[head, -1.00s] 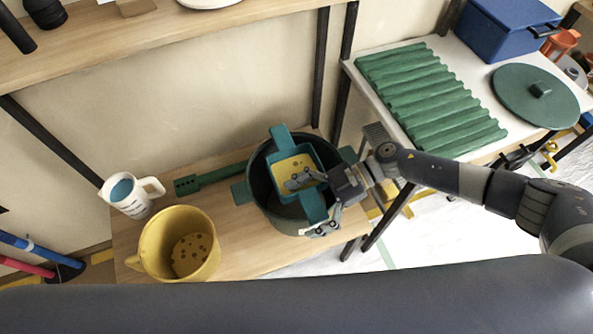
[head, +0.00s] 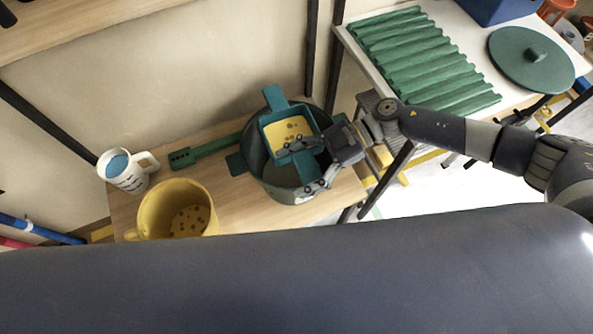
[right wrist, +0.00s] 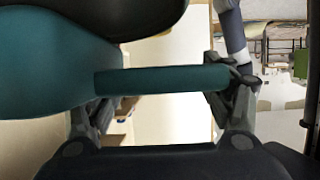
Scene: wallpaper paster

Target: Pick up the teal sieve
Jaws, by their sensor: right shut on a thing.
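The teal sieve (head: 271,101) has a square teal rim, a yellow mesh with dark spots, and a handle at each of two opposite sides. It is over the mouth of the dark green pot (head: 252,160); I cannot tell whether it touches the pot. My right gripper (head: 295,172) comes in from the right and is shut on the sieve's near handle. In the right wrist view the teal handle (right wrist: 165,80) lies between the fingers of the right gripper (right wrist: 165,100), with the sieve's rounded teal part at left. My left gripper is not in view.
A yellow mug (head: 152,207) and a white cup (head: 127,181) stand left of the pot on the wooden table (head: 233,210). A green slotted tool (head: 195,153) lies behind. A white table at right bears a ridged green mat (head: 425,62) and a green lid (head: 533,60).

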